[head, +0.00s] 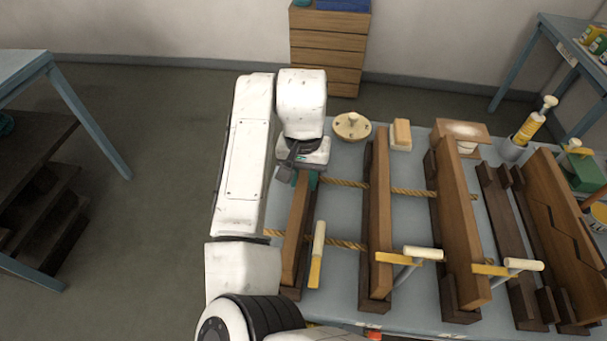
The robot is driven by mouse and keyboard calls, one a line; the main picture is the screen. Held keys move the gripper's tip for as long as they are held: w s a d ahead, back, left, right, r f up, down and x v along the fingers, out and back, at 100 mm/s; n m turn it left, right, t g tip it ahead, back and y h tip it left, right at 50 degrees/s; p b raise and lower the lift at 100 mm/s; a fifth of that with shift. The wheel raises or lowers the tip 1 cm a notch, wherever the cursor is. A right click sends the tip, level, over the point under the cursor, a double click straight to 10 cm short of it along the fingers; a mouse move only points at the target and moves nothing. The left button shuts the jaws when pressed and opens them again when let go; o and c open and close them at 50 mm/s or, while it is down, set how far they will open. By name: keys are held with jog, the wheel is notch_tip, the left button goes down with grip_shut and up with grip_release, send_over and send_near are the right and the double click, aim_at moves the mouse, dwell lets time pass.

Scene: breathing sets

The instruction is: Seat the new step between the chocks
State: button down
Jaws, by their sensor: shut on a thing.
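A brown wooden plank (295,233), which looks like the step, runs lengthwise at the left edge of the blue-grey table. My gripper (306,181) is shut on its far end, partly hidden by my wrist. A dark wooden piece (290,293) shows at the plank's near end and along its right side. I cannot tell whether the plank rests on it or is held just above it. Dark block-like pieces (549,305), possibly chocks, stand at the right among other dark lengths. Which chocks belong to the plank is unclear.
Two more planks on dark bases, the middle one (379,220) and a longer one (459,220), stand to the right. Ropes (345,183) cross between them. Cream-handled tools (422,253) lie near the front. A round wooden disc (351,126) sits at the back.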

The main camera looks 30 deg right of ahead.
jog(key=shift+f, duration=0.55)
jog(key=c, duration=0.7)
grip_release()
jog(key=shift+c, duration=0.2)
notch_tip(320, 180, up, 11)
jog(key=shift+f+b, duration=0.1)
jog(key=shift+b, duration=0.45)
